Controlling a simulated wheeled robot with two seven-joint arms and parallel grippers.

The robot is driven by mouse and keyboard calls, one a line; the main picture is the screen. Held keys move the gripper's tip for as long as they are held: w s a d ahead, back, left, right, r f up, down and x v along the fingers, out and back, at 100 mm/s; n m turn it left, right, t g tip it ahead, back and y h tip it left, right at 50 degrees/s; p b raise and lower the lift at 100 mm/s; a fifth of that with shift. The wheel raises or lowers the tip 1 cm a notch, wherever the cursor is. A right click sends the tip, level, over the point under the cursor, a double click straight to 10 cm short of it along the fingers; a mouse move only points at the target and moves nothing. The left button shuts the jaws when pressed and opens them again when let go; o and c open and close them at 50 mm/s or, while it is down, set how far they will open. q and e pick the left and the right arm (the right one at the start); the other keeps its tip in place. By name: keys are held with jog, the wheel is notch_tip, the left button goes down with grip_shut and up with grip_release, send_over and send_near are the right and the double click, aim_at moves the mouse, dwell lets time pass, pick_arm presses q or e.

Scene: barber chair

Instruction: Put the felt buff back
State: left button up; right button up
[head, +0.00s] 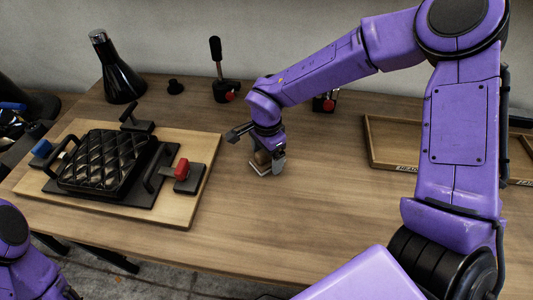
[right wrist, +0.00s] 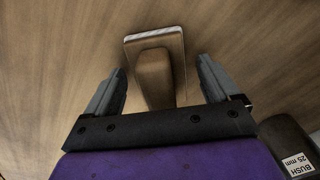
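The felt buff (head: 260,168) stands on the wooden table, a wooden grip on a pale flat base. My right gripper (head: 266,156) is low over it and hides part of it in the head view. In the right wrist view the felt buff (right wrist: 155,70) lies between the two spread fingers of my right gripper (right wrist: 163,66). Gaps show on both sides of the grip, so the gripper is open and not clamped on it. Only a purple part of my left arm shows at the lower left; its gripper is out of view.
A board (head: 190,205) with a black quilted chair part (head: 103,160) and clamps is at left. A black bottle (head: 118,70) and an upright lever (head: 220,70) stand behind. A shallow wooden tray (head: 368,140) is at right. A labelled dark cylinder (right wrist: 285,140) shows lower right in the wrist view.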

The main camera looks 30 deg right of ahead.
notch_tip(320, 180, up, 12)
jog(key=shift+r, duration=0.2)
dwell(1.6)
